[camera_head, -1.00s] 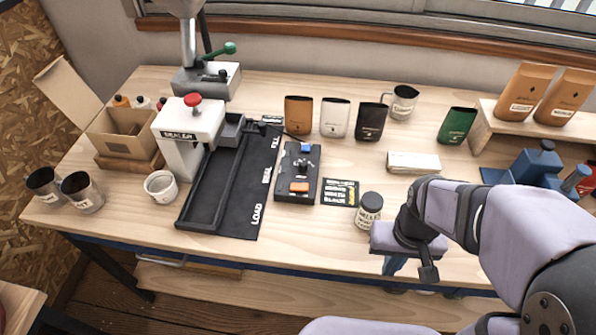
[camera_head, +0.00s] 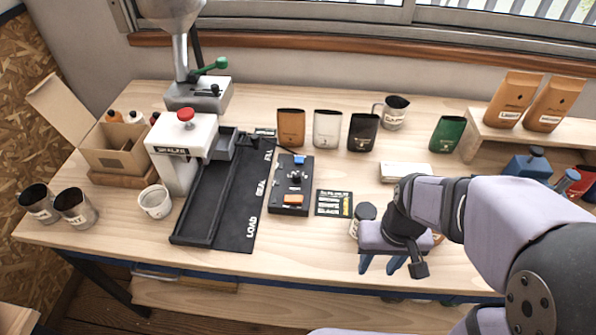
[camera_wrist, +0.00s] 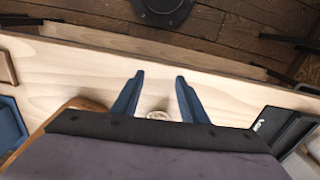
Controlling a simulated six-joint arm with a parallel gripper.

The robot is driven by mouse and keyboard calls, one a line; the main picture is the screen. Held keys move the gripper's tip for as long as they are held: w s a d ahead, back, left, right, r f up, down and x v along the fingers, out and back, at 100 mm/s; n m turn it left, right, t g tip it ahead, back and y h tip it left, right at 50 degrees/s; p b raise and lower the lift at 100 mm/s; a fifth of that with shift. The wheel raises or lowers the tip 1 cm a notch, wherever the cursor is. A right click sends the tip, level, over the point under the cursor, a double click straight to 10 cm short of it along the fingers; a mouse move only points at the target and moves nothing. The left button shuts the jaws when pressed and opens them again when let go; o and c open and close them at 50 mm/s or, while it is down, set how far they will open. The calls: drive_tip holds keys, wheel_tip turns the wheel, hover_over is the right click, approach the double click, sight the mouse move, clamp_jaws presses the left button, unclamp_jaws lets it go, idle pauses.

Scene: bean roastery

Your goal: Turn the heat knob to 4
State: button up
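The heat knob (camera_head: 297,179) is a small dark knob in the middle of a black control box (camera_head: 279,199) on the table. A blue switch (camera_head: 299,159) sits above it and an orange switch (camera_head: 293,199) below it. The knob's number setting is too small to read. My gripper (camera_head: 377,266) is at the table's front edge, to the right of the box and apart from it. In the wrist view its two blue fingers (camera_wrist: 158,95) are spread with nothing between them. The knob does not show in the wrist view.
A jar (camera_head: 364,213) stands close beside my gripper. A dark label card (camera_head: 334,203) lies right of the box. The sealer (camera_head: 184,150) and its black tray (camera_head: 205,241) are at left. Several bags and a metal pitcher (camera_head: 394,112) stand behind.

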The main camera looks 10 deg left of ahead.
drive_tip(key=w+a+n, duration=0.1)
drive_tip(key=w+a, duration=0.1)
drive_tip(key=w+a+r+n+y+p, duration=0.1)
drive_tip(key=w+a, duration=0.2)
drive_tip(key=w+a+r+n+p, duration=0.1)
drive_tip(key=w+a, duration=0.2)
drive_tip(key=shift+w+a+y, duration=0.1)
drive_tip(key=shift+a+y, duration=0.15)
drive_tip(key=shift+y, duration=0.05)
drive_tip(key=w+a+n+b, duration=0.2)
drive_tip(key=w+a+n, duration=0.1)
drive_tip(key=w, duration=0.3)
drive_tip(key=n+t+y+b, duration=0.1)
drive_tip(key=n+y, duration=0.1)
drive_tip(key=n, duration=0.5)
approach(297, 175)
drive_tip(key=f, duration=0.1)
drive_tip(key=shift+p+x, duration=0.85)
drive_tip(key=shift+x, duration=2.85)
drive_tip(key=shift+w+a, duration=0.1)
drive_tip(key=shift+a, duration=0.05)
drive_tip(key=shift+c, duration=0.4)
drive_tip(key=shift+t, duration=0.3)
clamp_jaws()
